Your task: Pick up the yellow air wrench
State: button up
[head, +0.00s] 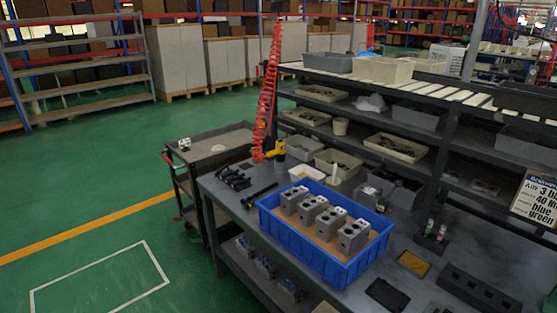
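The yellow air wrench (277,149) shows small near the middle of the head view, at the back left end of the dark workbench (232,196). A red coiled hose (268,90) hangs from above and reaches down to it. Whether the wrench rests on the bench or hangs from the hose is too small to tell. My gripper is not in view.
A blue crate (333,269) with several grey valve blocks stands on the bench in front of the wrench. Dark tools (233,178) lie to its left. A shelf rack with bins (396,148) stands behind. A grey cart (215,148) adjoins the bench. Green floor at left is clear.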

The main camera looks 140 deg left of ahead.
aim_at(280, 153)
jog(key=u, duration=4.75)
jog(key=i, duration=1.75)
jog(key=u, duration=1.4)
jog(key=i, duration=1.6)
jog(key=z, duration=0.1)
